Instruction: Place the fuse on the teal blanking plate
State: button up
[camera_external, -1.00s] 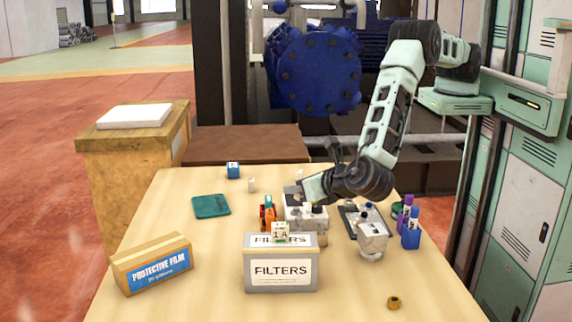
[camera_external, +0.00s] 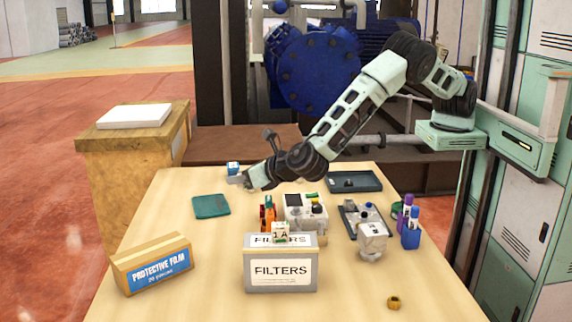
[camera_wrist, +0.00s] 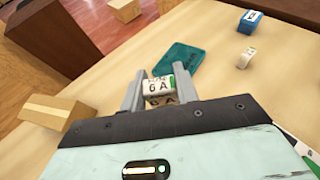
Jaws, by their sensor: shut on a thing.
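The fuse (camera_wrist: 158,90), white with a green end and marked "6 A", is between the fingers of my gripper (camera_wrist: 158,88) in the wrist view. My gripper is shut on it. In the external view my gripper (camera_external: 238,180) is above the back part of the table; the fuse cannot be made out there. The teal blanking plate (camera_external: 211,206) lies flat on the table, in front and to the left of my gripper. In the wrist view the plate (camera_wrist: 184,58) shows beyond the fingertips, bare, with the fuse apart from it.
A blue box (camera_external: 233,168) and a small white piece (camera_wrist: 245,58) stand near the plate. A protective film box (camera_external: 153,262), a filters box (camera_external: 280,271) with a "1 A" piece on top, and a white device (camera_external: 306,214) stand around.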

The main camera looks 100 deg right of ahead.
aim_at(208, 204)
jog(key=w+d+f+n+t+y+b, duration=0.1)
jog(key=w+d+n+t+y+b, duration=0.15)
jog(key=w+d+b, duration=0.85)
jog(key=shift+g, duration=0.45)
jog(key=f, duration=0.9)
jog(key=shift+s+d+f, duration=0.2)
jog(key=shift+s+d, duration=0.05)
jog(key=shift+b, duration=0.3)
jog(key=shift+f+y, duration=0.15)
jog(key=shift+y, duration=0.1)
jog(key=o, duration=0.9)
jog(key=shift+o, duration=0.2)
